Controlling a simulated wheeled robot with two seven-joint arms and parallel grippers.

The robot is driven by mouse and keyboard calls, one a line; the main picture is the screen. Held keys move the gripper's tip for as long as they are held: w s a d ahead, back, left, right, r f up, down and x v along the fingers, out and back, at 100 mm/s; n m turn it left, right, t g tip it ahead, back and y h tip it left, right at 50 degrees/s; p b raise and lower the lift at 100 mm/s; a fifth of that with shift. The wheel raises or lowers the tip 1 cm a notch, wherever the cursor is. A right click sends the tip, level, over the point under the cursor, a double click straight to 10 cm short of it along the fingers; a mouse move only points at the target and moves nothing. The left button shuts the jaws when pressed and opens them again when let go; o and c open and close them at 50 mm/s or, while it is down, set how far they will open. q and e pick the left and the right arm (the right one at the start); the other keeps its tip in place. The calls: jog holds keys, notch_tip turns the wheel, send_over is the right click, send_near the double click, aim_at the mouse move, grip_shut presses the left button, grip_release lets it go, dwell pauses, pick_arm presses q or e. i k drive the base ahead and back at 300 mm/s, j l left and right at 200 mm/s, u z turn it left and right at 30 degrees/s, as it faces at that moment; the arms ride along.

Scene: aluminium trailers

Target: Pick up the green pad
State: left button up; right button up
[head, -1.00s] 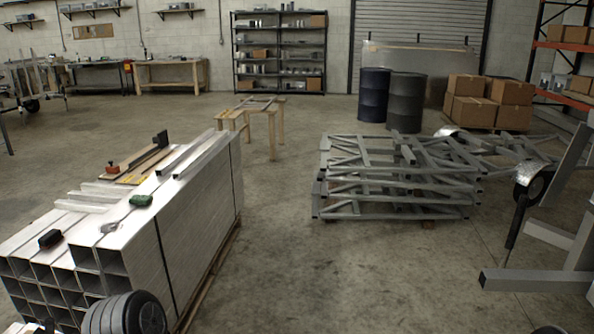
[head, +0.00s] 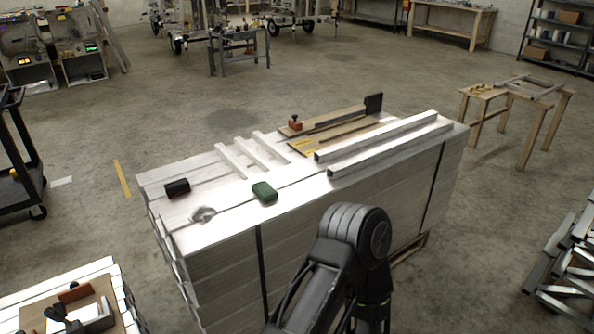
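The green pad (head: 264,191) lies on the white top of the stack of aluminium tubes (head: 236,227), close to its near edge and left of the middle. It is a small dark green block with nothing on top of it. One of my arms rises at the bottom centre, in front of the stack's near side and below and right of the pad. Its gripper is out of the picture. My other gripper is not in view either. Nothing touches the pad except the surface under it.
Beside the pad lie a black block (head: 177,188), a crumpled light object (head: 203,214), short white bars (head: 248,154), boards with a red-knobbed tool (head: 295,123) and two long tubes (head: 388,141). A second stack (head: 68,285) stands at lower left, a black cart (head: 20,160) at left.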

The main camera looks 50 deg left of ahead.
aim_at(265, 192)
jog(key=i+j+u, duration=0.2)
jog(key=i, duration=0.45)
jog(key=i+u, duration=0.2)
jog(key=i, duration=0.45)
jog(key=i+l+u, duration=0.25)
jog(key=i, duration=0.35)
jog(key=i+l+u, duration=0.2)
jog(key=i, duration=0.45)
jog(key=i+u, duration=0.2)
jog(key=i, duration=0.25)
jog(key=u, duration=4.2)
